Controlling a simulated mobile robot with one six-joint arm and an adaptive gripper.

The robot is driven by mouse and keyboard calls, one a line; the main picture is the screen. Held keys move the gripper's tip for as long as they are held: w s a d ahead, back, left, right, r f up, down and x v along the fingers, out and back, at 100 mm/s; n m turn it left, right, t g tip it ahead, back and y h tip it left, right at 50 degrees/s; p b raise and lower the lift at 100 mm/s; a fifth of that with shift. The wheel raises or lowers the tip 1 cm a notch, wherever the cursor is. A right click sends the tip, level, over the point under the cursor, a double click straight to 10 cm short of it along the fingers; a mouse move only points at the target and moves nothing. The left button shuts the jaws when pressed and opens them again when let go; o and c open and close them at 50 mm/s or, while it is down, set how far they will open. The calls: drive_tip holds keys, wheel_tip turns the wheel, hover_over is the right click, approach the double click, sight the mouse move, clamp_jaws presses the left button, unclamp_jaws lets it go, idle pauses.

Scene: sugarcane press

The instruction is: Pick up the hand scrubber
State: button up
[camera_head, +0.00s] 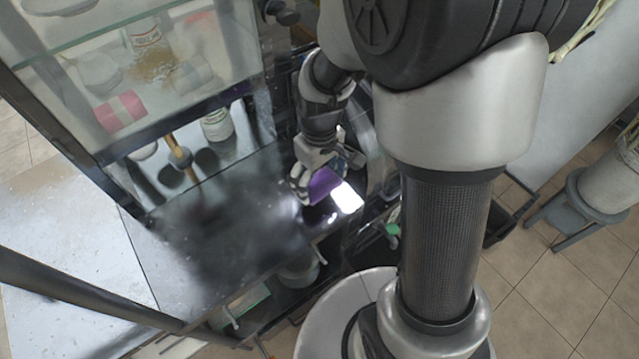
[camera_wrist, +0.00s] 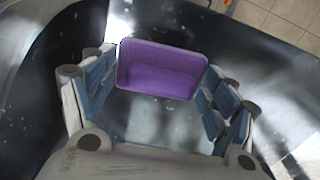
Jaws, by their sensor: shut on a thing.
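The hand scrubber, a purple block with rounded corners (camera_wrist: 160,72), sits between my gripper's fingers in the wrist view. In the head view its purple side (camera_head: 323,185) shows beside the fingers, with a bright white patch at its lower right. My gripper (camera_head: 316,176) is shut on the scrubber over the dark metal worktop (camera_head: 225,225), near the worktop's right end. In the wrist view the blue-padded fingers (camera_wrist: 160,82) flank the scrubber's left and right sides. I cannot tell whether the scrubber still touches the worktop.
A glass-fronted cabinet (camera_head: 62,100) stands at the left, with a white bottle (camera_head: 217,125) and a wooden-handled tool (camera_head: 180,152) near its base. A grey stool (camera_head: 575,205) stands on the tiled floor at the right. The worktop left of my gripper looks clear.

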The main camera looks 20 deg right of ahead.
sight(324, 181)
wheel_tip(324, 181, up, 16)
drive_tip(key=s+p, duration=0.1)
drive_tip(key=p, duration=0.2)
drive_tip(key=shift+f+p, duration=0.25)
drive_tip(key=shift+p, duration=0.1)
drive_tip(key=shift+s+d, duration=0.1)
drive_tip(key=o, duration=0.4)
drive_tip(key=shift+c, duration=1.4)
drive_tip(key=w+f+m+b, duration=0.1)
drive_tip(key=f, duration=0.4)
drive_tip(key=w+f+m+b, duration=0.2)
drive_tip(key=f, duration=0.4)
drive_tip(key=w+f+m+b, duration=0.1)
drive_tip(key=w+f+b, duration=0.1)
drive_tip(key=f, duration=0.4)
drive_tip(key=shift+w+d, duration=0.1)
drive_tip(key=shift+w, duration=0.05)
